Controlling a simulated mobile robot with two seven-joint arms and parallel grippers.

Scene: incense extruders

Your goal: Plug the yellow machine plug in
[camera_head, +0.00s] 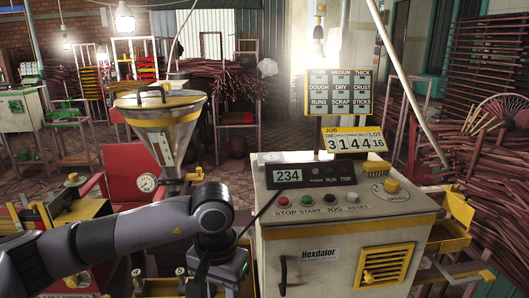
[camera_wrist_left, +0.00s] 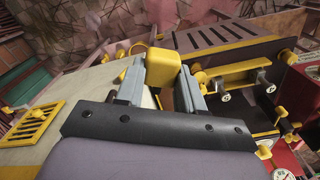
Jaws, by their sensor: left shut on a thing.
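In the left wrist view, the yellow plug (camera_wrist_left: 163,68) is a rounded block between the two grey fingers of my left gripper (camera_wrist_left: 160,82). The fingers are shut on it, one on each side. Its front end faces away, and I cannot see prongs. In the head view my left arm comes in from the left and ends low, just left of the cream machine (camera_head: 330,232). Its fingers and the plug are hidden there. A thin dark cable (camera_head: 265,205) runs beside the machine's left edge. I cannot make out a socket. My right gripper is not in view.
A yellow-rimmed hopper (camera_head: 160,120) stands behind my arm. In the wrist view, a slotted dark housing (camera_wrist_left: 235,38) and yellow brackets (camera_wrist_left: 238,72) lie close to the right finger.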

